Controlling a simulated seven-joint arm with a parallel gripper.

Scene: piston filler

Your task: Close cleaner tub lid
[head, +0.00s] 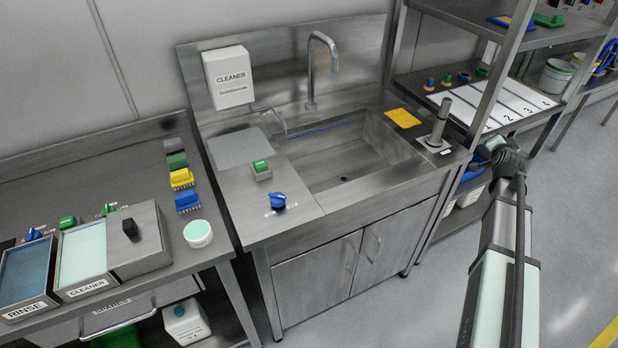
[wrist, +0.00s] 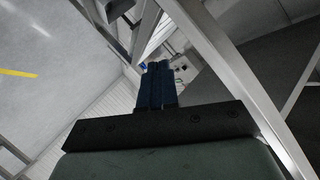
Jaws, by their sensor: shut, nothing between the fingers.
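The cleaner tub (head: 101,287) stands on the left bench in the head view, with a "CLEANER" label on its front. Its top is open and pale green liquid shows inside. A steel lid-like piece (head: 150,241) with a black knob (head: 129,228) sits directly right of the tub, beside the opening rather than over it. I cannot tell how it joins the tub. My gripper (wrist: 158,85) shows in the wrist view with its dark blue fingers shut and empty. It is far from the tub; my arm is at the right of the head view.
The rinse tub (head: 40,305) stands left of the cleaner tub. A round white container (head: 198,234) and brushes (head: 187,201) lie to the right. The sink (head: 345,160) and its counter lie between my arm and the tubs. Shelving (head: 490,75) rises behind my arm.

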